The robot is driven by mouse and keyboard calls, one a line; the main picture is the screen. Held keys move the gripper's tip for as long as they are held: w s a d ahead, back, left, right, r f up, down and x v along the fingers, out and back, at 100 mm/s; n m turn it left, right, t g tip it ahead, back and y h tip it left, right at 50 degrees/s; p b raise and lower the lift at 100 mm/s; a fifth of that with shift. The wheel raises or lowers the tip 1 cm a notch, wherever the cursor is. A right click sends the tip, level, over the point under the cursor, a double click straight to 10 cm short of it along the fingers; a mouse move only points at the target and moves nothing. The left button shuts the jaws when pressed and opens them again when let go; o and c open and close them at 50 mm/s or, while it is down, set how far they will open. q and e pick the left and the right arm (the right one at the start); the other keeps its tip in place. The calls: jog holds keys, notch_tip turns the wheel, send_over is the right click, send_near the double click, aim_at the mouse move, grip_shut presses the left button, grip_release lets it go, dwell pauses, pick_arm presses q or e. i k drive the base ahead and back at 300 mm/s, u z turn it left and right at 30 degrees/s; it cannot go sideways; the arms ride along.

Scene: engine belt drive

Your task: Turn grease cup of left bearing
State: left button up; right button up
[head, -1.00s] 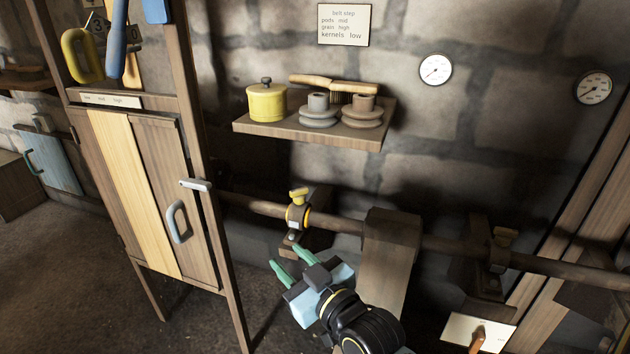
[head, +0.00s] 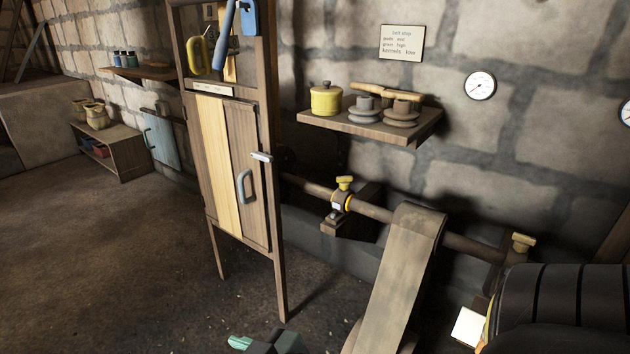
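The left bearing (head: 339,203) sits on the shaft near the cabinet, on a wooden bracket against the wall. Its yellow grease cup (head: 344,183) stands upright on top, with nothing touching it. A gripper (head: 240,342), which I take to be my right one, shows at the bottom edge, well below and left of the bearing. One green fingertip and part of the dark body are visible; the rest is cut off, so its opening cannot be judged. My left gripper is out of view.
A wide belt (head: 402,275) runs down from the shaft, right of the left bearing. A second cup (head: 522,242) is farther right, partly near my black arm link. The tall cabinet (head: 222,165) stands left. A shelf (head: 372,126) is above the bearing. Floor at left is clear.

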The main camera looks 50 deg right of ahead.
aim_at(344, 182)
jog(key=u, duration=0.05)
jog(key=i, duration=1.1)
jog(key=z, duration=1.1)
jog(key=i, duration=0.7)
jog(key=z, duration=0.7)
